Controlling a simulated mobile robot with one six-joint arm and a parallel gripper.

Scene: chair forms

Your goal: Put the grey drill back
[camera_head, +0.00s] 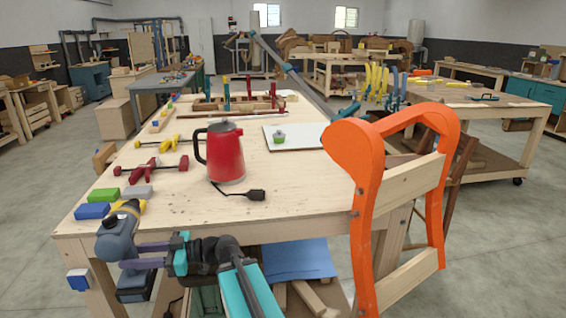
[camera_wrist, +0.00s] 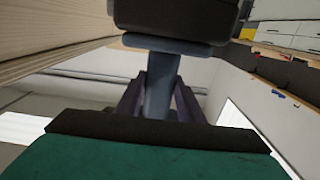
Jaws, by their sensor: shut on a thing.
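The grey drill (camera_head: 116,238) is at the front left corner of the workbench (camera_head: 290,205), in front of its edge and clear of the floor. Its dark battery base (camera_head: 136,287) hangs below. My gripper (camera_head: 127,256) is shut on the drill's handle, with its purple-grey fingers coming from the right. In the wrist view, the fingers (camera_wrist: 158,97) close on both sides of the grey handle (camera_wrist: 160,72), and the dark battery base (camera_wrist: 175,17) fills the top. The drill's head is out of the wrist view.
Blue (camera_head: 92,211), green (camera_head: 103,195) and grey (camera_head: 137,192) blocks lie near the bench's left corner, by a yellow item (camera_head: 131,206). A red kettle (camera_head: 225,155), red clamp (camera_head: 146,171) and white board (camera_head: 296,136) are behind. An orange chair form (camera_head: 362,190) stands right.

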